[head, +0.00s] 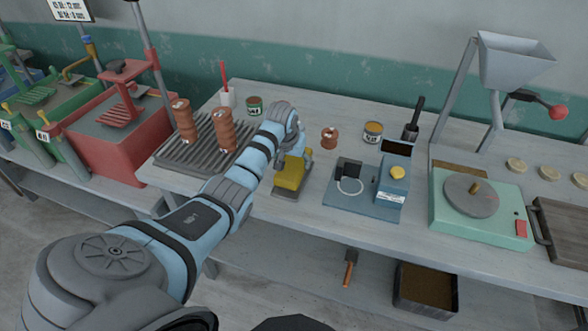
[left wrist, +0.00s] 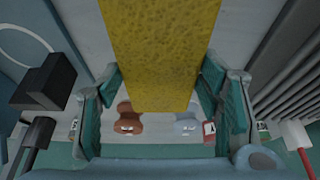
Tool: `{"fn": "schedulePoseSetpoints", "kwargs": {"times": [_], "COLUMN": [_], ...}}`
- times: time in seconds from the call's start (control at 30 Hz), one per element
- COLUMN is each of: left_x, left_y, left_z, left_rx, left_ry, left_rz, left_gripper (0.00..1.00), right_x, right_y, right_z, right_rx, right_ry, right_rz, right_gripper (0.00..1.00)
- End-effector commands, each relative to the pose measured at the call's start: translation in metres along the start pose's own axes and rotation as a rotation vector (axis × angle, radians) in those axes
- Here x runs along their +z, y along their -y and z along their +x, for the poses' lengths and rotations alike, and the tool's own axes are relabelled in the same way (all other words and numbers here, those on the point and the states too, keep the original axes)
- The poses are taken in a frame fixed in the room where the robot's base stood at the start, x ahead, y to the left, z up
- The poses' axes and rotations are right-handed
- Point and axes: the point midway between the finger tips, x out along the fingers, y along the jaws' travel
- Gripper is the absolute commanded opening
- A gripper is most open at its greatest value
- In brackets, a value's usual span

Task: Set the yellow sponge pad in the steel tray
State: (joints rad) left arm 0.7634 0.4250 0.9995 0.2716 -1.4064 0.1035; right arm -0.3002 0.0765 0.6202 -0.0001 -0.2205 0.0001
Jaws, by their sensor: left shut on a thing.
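The yellow sponge pad (head: 288,176) is a flat yellow block in the middle of the head view, just over the workbench. My left gripper (head: 293,158) is shut on its far end; the forearm hides part of this. In the left wrist view the pad (left wrist: 160,50) fills the middle between the two teal fingers of the gripper (left wrist: 160,98). A grey ribbed metal tray (head: 172,153) lies left of the pad, with two terracotta pieces on it. I cannot tell whether this is the steel tray. My right gripper is not in view.
A blue-grey device (head: 352,207) with a yellow knob stands right of the pad. Behind are a small terracotta piece (head: 329,138) and a can (head: 373,132). A green wheel machine (head: 480,235) is further right. A dark bin (head: 425,308) sits on the lower shelf.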

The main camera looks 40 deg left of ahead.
Motion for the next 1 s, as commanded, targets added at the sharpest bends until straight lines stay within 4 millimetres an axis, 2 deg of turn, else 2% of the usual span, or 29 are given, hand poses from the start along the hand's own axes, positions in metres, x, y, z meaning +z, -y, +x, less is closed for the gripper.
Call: {"fn": "schedulePoseSetpoints", "kwargs": {"times": [0.03,0.13,0.43,0.47,0.57,0.87,1.0], "left_x": [0.006,0.012,0.013,0.013,0.013,0.013,0.011], "left_y": [0.000,0.000,0.001,0.001,0.001,0.000,0.001], "left_z": [0.012,0.027,0.030,0.030,0.030,0.029,0.018], "left_rx": [0.000,-0.001,-0.001,-0.001,-0.001,-0.001,-0.001], "left_ry": [0.004,0.002,0.001,0.001,0.001,0.001,-0.001], "left_rz": [0.000,0.001,0.001,0.001,0.001,0.001,0.000], "left_gripper": [0.26,0.26,0.26,0.63,0.79,0.80,0.80], "right_x": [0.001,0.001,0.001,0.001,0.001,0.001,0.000], "right_y": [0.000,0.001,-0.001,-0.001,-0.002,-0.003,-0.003], "right_z": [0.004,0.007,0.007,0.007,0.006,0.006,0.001], "right_rx": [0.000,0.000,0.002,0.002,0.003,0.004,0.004], "right_ry": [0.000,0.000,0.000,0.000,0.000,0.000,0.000], "right_rz": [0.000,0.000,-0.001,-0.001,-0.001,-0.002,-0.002], "right_gripper": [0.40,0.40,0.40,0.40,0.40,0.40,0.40]}}
